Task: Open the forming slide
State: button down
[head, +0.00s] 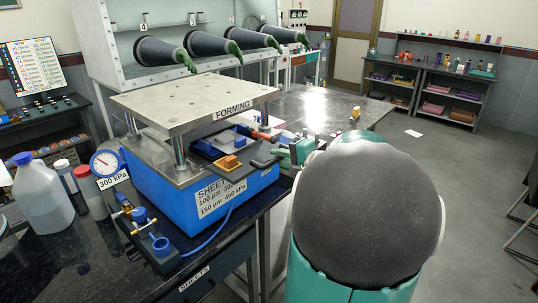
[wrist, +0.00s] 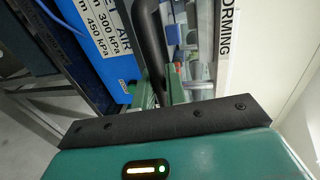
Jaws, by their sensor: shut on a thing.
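The forming press stands on the dark bench, with a blue base (head: 150,188) and a metal top plate (head: 190,100) marked FORMING on posts. The forming slide (head: 216,172) is a dark, flat piece between base and plate, with an orange block on it; how far out it sits is unclear. My gripper (head: 298,152) is at the press's right side, partly hidden by my own arm. In the wrist view my green fingers (wrist: 160,93) are shut on a black curved handle (wrist: 151,40). The handle's join to the slide is hidden.
A pressure gauge (head: 105,163), a white jug (head: 42,195) and bottles stand left of the press. A blue hose (head: 208,238) and brass valve fittings are in front. A glove box (head: 185,45) is behind. Open floor (head: 470,190) lies to the right.

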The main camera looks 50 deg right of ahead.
jog(key=f+v, duration=0.2)
jog(key=v, duration=0.9)
jog(key=shift+s, duration=0.35)
jog(key=shift+d+f, duration=0.1)
jog(key=shift+f, duration=0.05)
jog(key=c, duration=1.5)
grip_release()
jog(key=v, duration=1.3)
jog(key=shift+s, duration=0.4)
jog(key=shift+d, duration=0.1)
